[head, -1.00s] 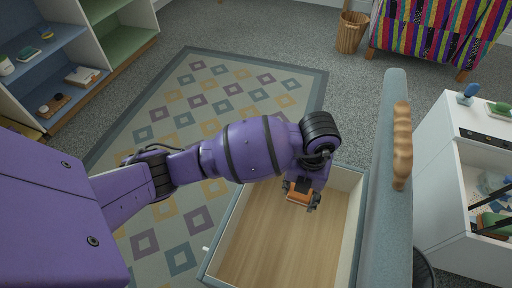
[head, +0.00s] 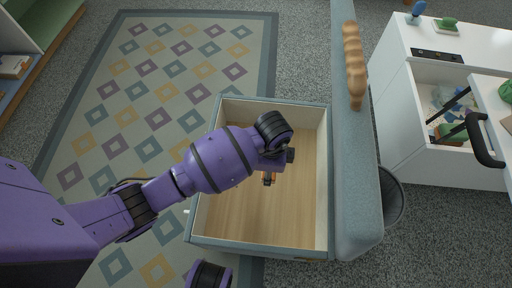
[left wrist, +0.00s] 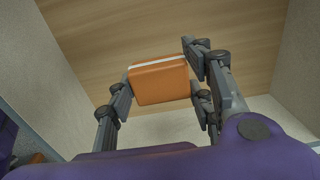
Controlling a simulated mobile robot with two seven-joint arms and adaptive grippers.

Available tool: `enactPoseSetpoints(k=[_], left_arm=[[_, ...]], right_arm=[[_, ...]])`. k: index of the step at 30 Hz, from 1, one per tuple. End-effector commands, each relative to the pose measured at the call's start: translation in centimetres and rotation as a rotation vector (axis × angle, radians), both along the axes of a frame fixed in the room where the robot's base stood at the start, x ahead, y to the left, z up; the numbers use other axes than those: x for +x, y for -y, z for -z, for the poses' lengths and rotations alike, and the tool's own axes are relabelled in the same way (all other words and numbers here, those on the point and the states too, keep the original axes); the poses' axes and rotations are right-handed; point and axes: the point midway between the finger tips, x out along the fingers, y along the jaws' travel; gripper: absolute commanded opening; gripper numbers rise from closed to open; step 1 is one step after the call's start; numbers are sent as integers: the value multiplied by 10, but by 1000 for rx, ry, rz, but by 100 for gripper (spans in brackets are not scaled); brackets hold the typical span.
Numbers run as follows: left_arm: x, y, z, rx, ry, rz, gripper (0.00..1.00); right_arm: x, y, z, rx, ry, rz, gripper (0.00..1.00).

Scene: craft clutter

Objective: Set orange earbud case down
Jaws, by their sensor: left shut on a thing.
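The orange earbud case (head: 268,179) is held over the wooden floor of a blue-edged open box or drawer (head: 265,246). In the left wrist view the case (left wrist: 160,84) shows as an orange block with a white seam, between the fingers of my left gripper (left wrist: 163,88). In the head view that gripper (head: 270,177) is inside the box outline, mostly hidden under my wrist, and shut on the case. I cannot tell whether the case touches the floor. My right gripper is not in view.
The box floor around the case is bare. Farther right stands a white cabinet (head: 405,115) with an open, filled drawer. A diamond-patterned rug (head: 150,100) lies left.

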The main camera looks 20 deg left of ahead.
Motion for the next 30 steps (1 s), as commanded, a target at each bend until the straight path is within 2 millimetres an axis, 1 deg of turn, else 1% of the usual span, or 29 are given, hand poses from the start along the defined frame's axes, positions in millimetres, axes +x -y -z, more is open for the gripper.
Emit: enactPoseSetpoints(k=[1, 9, 10, 13, 15, 18, 23, 25, 26, 30], left_arm=[[13, -5, 7, 1, 5, -3, 22], [71, -35, 40, 2, 2, 0, 22], [77, -38, 43, 1, 1, -1, 22], [90, -45, 64, 0, -1, 0, 22], [98, -49, 74, 0, 0, 2, 22], [106, -52, 82, 0, 3, 2, 22], [112, -55, 86, 0, 4, 3, 22], [116, -57, 92, 0, 4, 3, 22], [118, -59, 95, 0, 4, 3, 22], [117, -58, 118, -1, 1, 3, 22]], right_arm=[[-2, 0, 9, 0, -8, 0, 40], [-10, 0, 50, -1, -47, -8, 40], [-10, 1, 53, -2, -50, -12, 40], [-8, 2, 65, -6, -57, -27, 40], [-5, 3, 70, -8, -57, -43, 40], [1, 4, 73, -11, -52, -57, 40], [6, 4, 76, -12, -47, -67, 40], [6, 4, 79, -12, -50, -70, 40], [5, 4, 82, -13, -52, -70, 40], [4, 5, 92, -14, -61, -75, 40]])
